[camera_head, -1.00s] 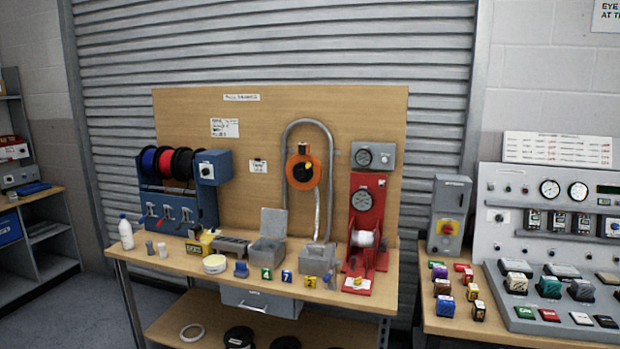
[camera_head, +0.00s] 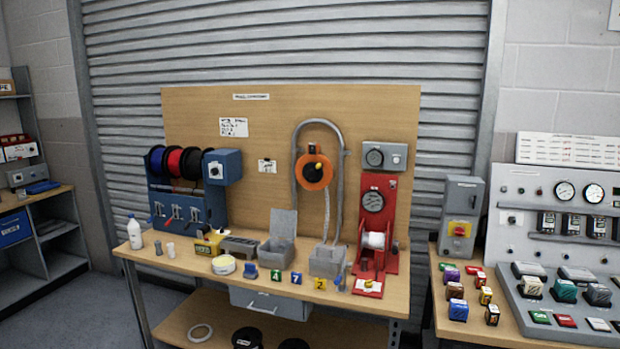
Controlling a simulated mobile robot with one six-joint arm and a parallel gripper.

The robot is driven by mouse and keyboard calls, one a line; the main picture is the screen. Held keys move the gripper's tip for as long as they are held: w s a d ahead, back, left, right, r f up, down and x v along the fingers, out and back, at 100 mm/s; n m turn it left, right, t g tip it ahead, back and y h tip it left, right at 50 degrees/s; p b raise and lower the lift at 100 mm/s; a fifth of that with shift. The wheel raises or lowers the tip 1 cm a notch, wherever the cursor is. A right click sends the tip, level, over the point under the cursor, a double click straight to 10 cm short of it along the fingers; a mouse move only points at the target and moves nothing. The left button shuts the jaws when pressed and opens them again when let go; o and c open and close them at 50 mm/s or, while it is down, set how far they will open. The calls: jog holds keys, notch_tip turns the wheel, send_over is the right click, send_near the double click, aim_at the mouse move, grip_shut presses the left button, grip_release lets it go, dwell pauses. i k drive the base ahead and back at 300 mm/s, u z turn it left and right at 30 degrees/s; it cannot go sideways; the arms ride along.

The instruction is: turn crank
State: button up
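My gripper is not in this view. A red winding stand (camera_head: 379,200) stands upright at the right end of the wooden bench, with a dial on its face and a white spool (camera_head: 375,240) low on its front. An orange disc (camera_head: 313,172) with a dark knob at its middle is mounted by a grey bent tube against the backboard. A blue rack (camera_head: 184,209) at the left holds black, red and blue reels. A crank handle is too small to make out for certain on any of these.
The wooden bench (camera_head: 215,286) carries a white bottle (camera_head: 134,233), grey open boxes (camera_head: 276,253) and several small numbered blocks along its front. A second table with a grey control panel (camera_head: 564,190) stands at the right. Grey floor (camera_head: 75,305) shows at the lower left.

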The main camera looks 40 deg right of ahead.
aim_at(313, 172)
jog(key=z, duration=0.05)
jog(key=i, duration=1)
jog(key=u, duration=0.05)
